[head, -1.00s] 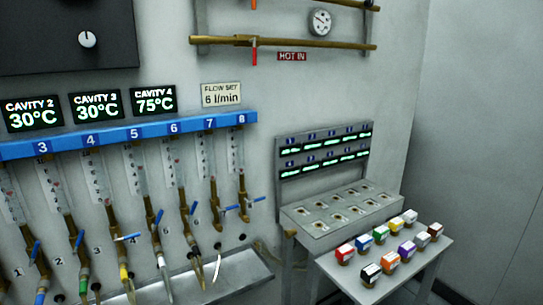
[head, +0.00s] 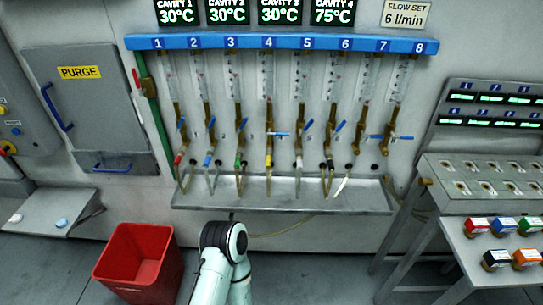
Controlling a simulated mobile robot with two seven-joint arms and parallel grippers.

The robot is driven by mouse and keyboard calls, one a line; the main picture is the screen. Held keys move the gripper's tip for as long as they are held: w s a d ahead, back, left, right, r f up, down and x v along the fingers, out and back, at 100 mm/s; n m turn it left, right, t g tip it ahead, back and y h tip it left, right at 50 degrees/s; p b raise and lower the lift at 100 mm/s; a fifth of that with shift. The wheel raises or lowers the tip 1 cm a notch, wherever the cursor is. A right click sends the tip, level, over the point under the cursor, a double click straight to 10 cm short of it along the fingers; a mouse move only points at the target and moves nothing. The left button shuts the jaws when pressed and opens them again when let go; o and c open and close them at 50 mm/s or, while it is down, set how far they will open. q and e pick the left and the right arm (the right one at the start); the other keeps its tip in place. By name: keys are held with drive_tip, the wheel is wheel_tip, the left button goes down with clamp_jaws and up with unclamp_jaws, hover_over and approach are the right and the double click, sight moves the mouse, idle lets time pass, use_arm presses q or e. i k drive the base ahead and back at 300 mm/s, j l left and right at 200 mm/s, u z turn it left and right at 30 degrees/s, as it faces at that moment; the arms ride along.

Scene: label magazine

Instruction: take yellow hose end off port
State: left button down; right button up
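The yellow hose end (head: 269,161) sits below the valve of column 4 on the flow-meter row, and its hose hangs down toward the metal trough. The blue lever (head: 279,134) of column 4 lies sideways. Red, blue, green, white and black hose ends sit in the same row on neighbouring columns. One of my arms (head: 226,255) shows at the bottom of the head view, in front of the trough. Neither gripper is in view.
The metal trough (head: 290,197) runs below the ports. A red bin (head: 135,262) stands on the floor at left, near the arm. At right are a socketed bench (head: 448,205) and a table with coloured boxes. The floor between is fairly clear.

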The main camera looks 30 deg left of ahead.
sight(269, 158)
drive_tip(key=i+j, duration=0.1)
drive_tip(key=i, duration=0.25)
drive_tip(key=i+j, duration=0.1)
drive_tip(key=i, duration=0.2)
drive_tip(key=u, duration=1.65)
